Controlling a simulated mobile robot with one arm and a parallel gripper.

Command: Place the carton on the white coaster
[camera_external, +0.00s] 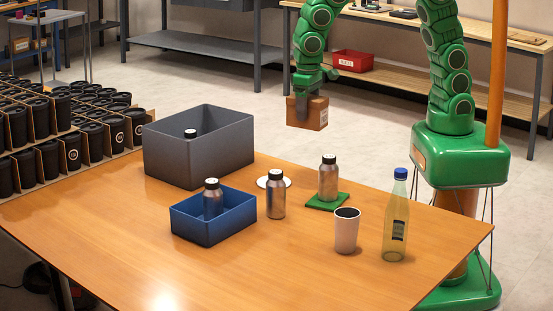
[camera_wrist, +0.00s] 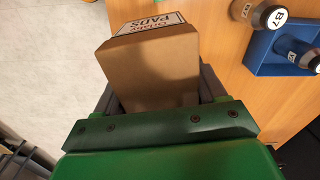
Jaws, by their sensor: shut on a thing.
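The brown carton (camera_external: 307,113) is held in my gripper (camera_external: 308,98), in the air beyond the far edge of the table. In the wrist view the carton (camera_wrist: 152,70) fills the space between the two fingers of my gripper (camera_wrist: 155,98), and a white printed label shows on its end. The white coaster (camera_external: 262,182) lies flat on the table. A silver bottle (camera_external: 276,198) with a black cap stands in front of it and hides part of it; I cannot tell whether the bottle touches it.
A grey bin (camera_external: 200,160) and a blue bin (camera_external: 212,232) each have a bottle inside. Another bottle (camera_external: 328,180) stands on a green coaster (camera_external: 327,202). A cup (camera_external: 346,231) and a yellowish bottle (camera_external: 395,222) stand at the right. The front of the table (camera_external: 300,285) is clear.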

